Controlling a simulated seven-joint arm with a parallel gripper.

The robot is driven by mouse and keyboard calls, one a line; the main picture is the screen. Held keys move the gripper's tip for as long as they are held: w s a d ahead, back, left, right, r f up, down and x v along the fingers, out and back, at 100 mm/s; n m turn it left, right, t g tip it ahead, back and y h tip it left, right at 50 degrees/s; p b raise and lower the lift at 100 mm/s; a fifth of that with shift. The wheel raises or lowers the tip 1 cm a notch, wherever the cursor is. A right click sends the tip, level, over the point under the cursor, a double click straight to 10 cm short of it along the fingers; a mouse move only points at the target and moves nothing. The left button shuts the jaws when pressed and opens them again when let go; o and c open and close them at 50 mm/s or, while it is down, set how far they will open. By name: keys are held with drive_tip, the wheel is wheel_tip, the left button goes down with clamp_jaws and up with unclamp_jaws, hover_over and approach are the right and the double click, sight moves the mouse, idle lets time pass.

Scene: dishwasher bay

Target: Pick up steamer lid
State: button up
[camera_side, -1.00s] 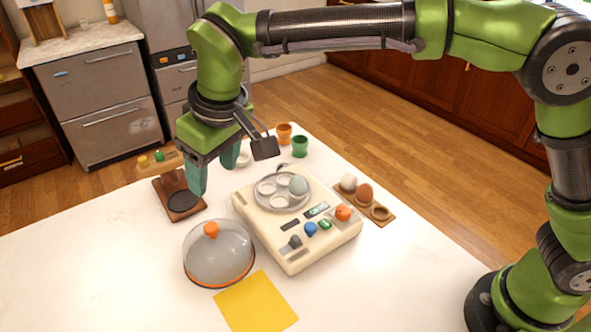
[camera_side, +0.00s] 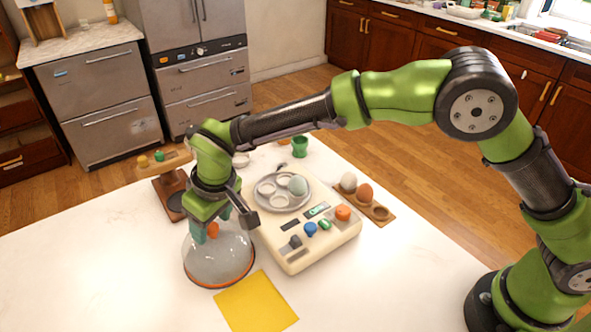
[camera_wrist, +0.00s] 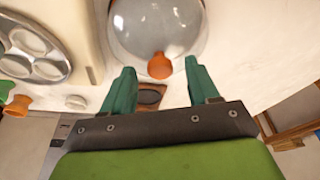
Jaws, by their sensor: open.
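The steamer lid (camera_side: 220,262) is a clear dome with an orange rim and an orange knob (camera_side: 213,230). It sits on the white table left of the cream steamer. My gripper (camera_side: 205,228) is right above the lid, pointing down, with its teal fingers at the height of the knob. In the wrist view the lid (camera_wrist: 135,25) lies at the top, and the orange knob (camera_wrist: 160,66) shows between and just beyond the two open fingertips (camera_wrist: 158,75). Nothing is held. Whether the fingers touch the knob cannot be told.
The cream steamer (camera_side: 330,242) with one egg (camera_side: 298,185) on its tray stands close on the right. A yellow cloth (camera_side: 257,302) lies in front. A wooden egg holder (camera_side: 382,212) is further right, a wooden stand (camera_side: 168,188) behind. The left table area is clear.

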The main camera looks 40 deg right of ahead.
drive_tip(key=shift+w+f, duration=0.15)
drive_tip(key=shift+f, duration=0.3)
clamp_jaws()
drive_tip(key=shift+r, duration=0.15)
